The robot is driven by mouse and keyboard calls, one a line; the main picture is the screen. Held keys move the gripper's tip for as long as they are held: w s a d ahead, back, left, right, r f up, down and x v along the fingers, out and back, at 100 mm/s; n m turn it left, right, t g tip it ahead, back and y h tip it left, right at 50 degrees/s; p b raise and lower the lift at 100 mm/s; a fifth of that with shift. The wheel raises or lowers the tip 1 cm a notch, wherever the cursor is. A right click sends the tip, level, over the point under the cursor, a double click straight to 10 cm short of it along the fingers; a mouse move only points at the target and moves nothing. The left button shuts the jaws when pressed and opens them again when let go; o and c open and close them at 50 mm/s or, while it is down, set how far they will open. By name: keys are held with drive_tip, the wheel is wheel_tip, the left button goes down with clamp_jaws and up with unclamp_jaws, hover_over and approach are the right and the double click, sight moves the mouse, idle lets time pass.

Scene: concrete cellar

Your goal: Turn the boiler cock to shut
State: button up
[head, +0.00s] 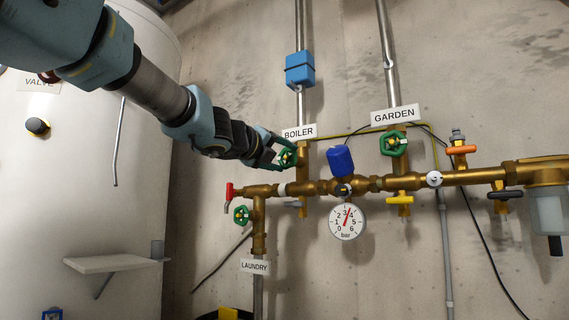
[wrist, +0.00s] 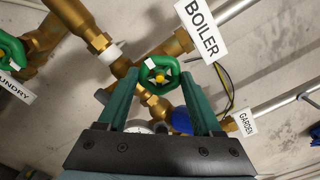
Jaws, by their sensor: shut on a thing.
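The boiler cock is a green handwheel (head: 287,158) with a yellow hub, on the brass branch under the BOILER label (head: 299,131). In the wrist view the handwheel (wrist: 160,66) sits between the fingertips, with a white mark on its upper left rim. My gripper (head: 281,150) reaches it from the left and is shut on its rim; the two teal fingers also show in the wrist view (wrist: 160,80), one on each side. The BOILER label (wrist: 206,28) is clear of the fingers. The fingers hide part of the wheel in the head view.
The green GARDEN handwheel (head: 394,144) is to the right and the LAUNDRY handwheel (head: 242,215) lower left. A red lever (head: 229,192), a blue cap (head: 340,161) and a pressure gauge (head: 347,222) are close by. A white tank (head: 85,190) with a shelf (head: 116,263) stands left.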

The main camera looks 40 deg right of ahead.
idle(0.3)
drive_tip(key=shift+f+m+b, duration=0.15)
drive_tip(key=shift+m+b, duration=0.4)
drive_tip(key=shift+m, duration=0.55)
drive_tip(key=m, duration=0.2)
drive_tip(key=shift+m+b, duration=0.3)
drive_tip(key=shift+b, duration=0.05)
drive_tip(key=o, duration=1.4)
drive_tip(key=v, duration=0.6)
